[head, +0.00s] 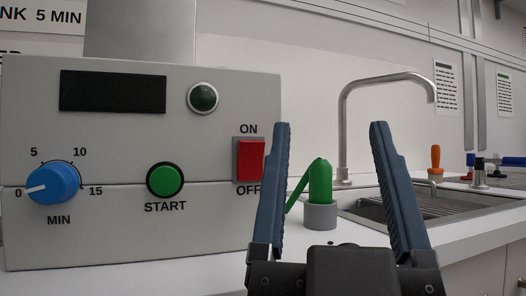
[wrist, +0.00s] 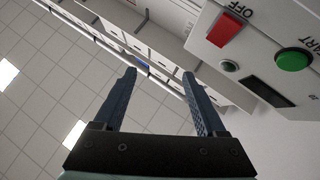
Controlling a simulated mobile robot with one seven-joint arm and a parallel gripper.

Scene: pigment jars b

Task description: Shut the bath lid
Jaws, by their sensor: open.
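The bath unit (head: 110,225) is a light grey box filling the left of the head view. A plain grey panel (head: 140,30) stands upright behind its top edge; it looks like the raised lid, but its upper end is cut off and its hinge is hidden. My gripper (head: 331,127) is open and empty, pointing up, in front of the counter and right of the unit's front. In the wrist view my gripper (wrist: 160,74) is also open with nothing between the fingers. The unit's front shows at upper right there, apart from the fingers.
The unit's front carries a blue knob (head: 52,184), a green START button (head: 165,180), a red switch (head: 249,160) and a dark display (head: 113,92). A tap (head: 345,120) and sink (head: 430,204) are at right.

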